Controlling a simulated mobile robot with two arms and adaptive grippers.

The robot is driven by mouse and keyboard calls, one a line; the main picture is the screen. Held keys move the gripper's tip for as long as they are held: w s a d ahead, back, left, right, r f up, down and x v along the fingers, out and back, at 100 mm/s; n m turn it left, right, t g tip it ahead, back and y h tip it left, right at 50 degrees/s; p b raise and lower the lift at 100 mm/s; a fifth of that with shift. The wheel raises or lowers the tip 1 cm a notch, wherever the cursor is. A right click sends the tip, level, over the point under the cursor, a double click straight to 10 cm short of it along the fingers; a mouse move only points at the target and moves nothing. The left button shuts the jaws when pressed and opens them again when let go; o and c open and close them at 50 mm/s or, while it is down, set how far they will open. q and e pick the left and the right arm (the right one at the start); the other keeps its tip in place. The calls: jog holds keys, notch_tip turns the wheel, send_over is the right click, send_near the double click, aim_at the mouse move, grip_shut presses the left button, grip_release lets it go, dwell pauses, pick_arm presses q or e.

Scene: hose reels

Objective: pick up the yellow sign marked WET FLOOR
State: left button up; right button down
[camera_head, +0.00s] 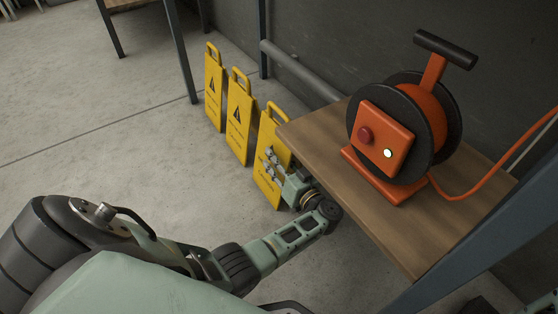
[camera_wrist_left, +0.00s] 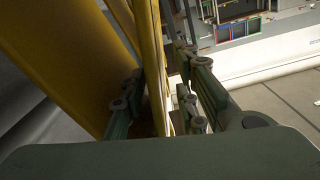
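Three yellow signs stand in a row on the floor: a far one (camera_head: 214,92), a middle one (camera_head: 239,118) and a near one (camera_head: 266,188). Each has a handle hole on top and a black triangle mark or small lettering too small to read. My left gripper (camera_head: 268,163) is at the near sign, partly covering its face. In the left wrist view, a large yellow panel (camera_wrist_left: 65,50) is at the left and a narrow yellow edge (camera_wrist_left: 152,60) runs down between the left gripper's fingers (camera_wrist_left: 165,105). The fingers look apart, with a gap beside the right one. My right gripper is not seen.
A wooden table (camera_head: 330,150) with an orange and black hose reel (camera_head: 432,110) stands right of the near sign, close to my left wrist. A grey pipe (camera_head: 300,70) runs along the wall behind. The floor (camera_head: 110,140) at the left is clear.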

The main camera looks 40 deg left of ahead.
pick_arm(q)
jog(key=shift+b+x, duration=0.3)
jog(key=shift+x, duration=0.85)
grip_shut()
